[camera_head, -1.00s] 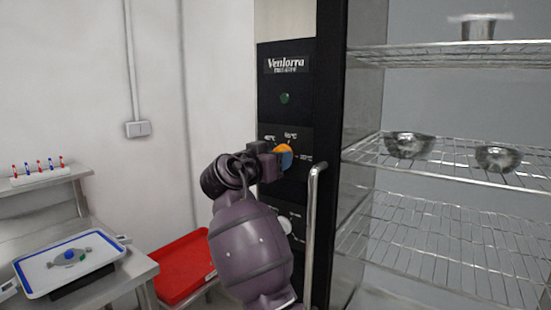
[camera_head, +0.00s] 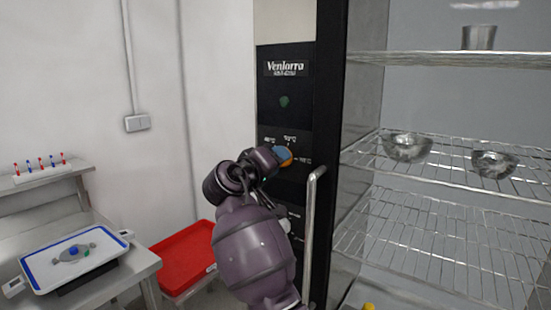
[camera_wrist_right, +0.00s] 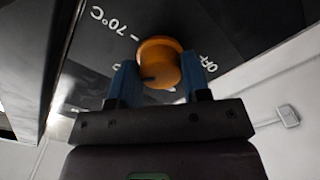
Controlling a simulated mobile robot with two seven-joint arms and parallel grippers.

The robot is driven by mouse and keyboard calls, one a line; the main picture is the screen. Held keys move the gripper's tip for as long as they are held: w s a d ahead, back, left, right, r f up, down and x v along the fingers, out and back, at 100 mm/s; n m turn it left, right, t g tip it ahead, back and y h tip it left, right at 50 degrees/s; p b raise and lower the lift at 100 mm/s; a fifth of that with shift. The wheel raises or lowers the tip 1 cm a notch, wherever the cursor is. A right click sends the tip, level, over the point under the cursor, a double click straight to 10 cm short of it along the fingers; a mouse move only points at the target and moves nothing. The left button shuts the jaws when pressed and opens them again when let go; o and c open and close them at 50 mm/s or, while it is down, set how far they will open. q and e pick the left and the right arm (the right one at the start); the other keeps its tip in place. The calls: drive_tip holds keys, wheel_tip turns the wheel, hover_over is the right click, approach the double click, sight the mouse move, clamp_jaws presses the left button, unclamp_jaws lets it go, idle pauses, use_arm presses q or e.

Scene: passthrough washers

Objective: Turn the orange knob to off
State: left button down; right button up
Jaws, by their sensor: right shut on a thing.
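The orange knob (camera_head: 281,151) sits on the black control panel of the tall cabinet, mostly hidden by my wrist in the head view. In the right wrist view the orange knob (camera_wrist_right: 160,58) is between the two blue fingers of my right gripper (camera_wrist_right: 159,76), which is shut on it. White markings ring the knob. One reads 70°C, and one at the right, seen upside down, appears to read "off". I cannot tell exactly which mark the knob points at. My left gripper is out of view.
A metal door handle (camera_head: 311,235) stands just right of my arm. A pale second knob (camera_head: 284,222) is lower on the panel. Wire shelves (camera_head: 440,245) with metal bowls are at the right. A red tray (camera_head: 183,258) and a bench with a white tray (camera_head: 45,280) are at the left.

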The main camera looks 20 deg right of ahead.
drive_tip(key=shift+w+a+r+n, duration=0.1)
drive_tip(key=shift+n, duration=7.7)
drive_tip(key=shift+w+r+n, duration=0.1)
drive_tip(key=shift+n, duration=7.7)
drive_tip(key=shift+s, duration=0.1)
drive_tip(key=o, duration=0.9)
drive_tip(key=shift+a, duration=0.1)
